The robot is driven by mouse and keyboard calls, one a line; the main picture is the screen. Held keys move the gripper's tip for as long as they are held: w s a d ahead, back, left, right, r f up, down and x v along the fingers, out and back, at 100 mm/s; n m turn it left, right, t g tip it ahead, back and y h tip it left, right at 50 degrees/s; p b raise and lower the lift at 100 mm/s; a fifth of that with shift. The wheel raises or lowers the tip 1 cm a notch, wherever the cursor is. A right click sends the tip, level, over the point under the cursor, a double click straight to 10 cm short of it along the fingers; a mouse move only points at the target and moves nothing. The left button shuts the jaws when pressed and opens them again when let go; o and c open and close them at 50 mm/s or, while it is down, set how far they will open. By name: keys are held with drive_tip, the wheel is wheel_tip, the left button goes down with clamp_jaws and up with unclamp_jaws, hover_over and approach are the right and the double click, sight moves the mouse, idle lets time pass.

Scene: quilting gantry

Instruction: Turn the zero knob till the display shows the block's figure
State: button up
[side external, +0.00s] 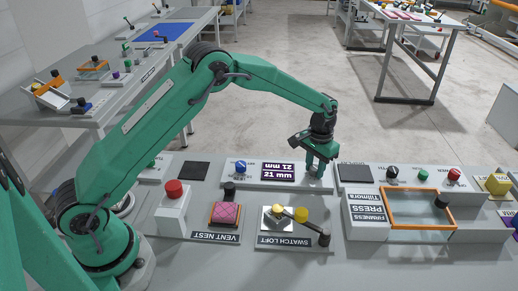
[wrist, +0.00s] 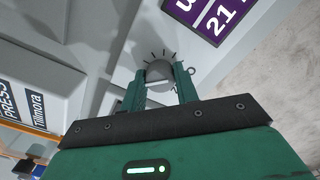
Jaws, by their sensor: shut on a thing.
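My gripper (side external: 319,174) points down at the right end of a pale panel in the side view. In the wrist view its two fingers (wrist: 159,86) are closed on the sides of a round grey knob (wrist: 158,68) with dark tick marks around it. The fingers largely hide the knob in the side view. I cannot tell which block bears the figure.
A blue knob (side external: 240,167) is left of the display. In front are the vent nest with a pink quilted block (side external: 226,213), a red button (side external: 174,190) and the swatch loft stand with a lever (side external: 303,216). The orange-framed firmness press (side external: 418,208) stands to the right.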

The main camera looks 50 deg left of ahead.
sight(315, 168)
drive_tip(key=shift+n, duration=1.6)
drive_tip(key=o, duration=1)
drive_tip(key=shift+r, duration=3.95)
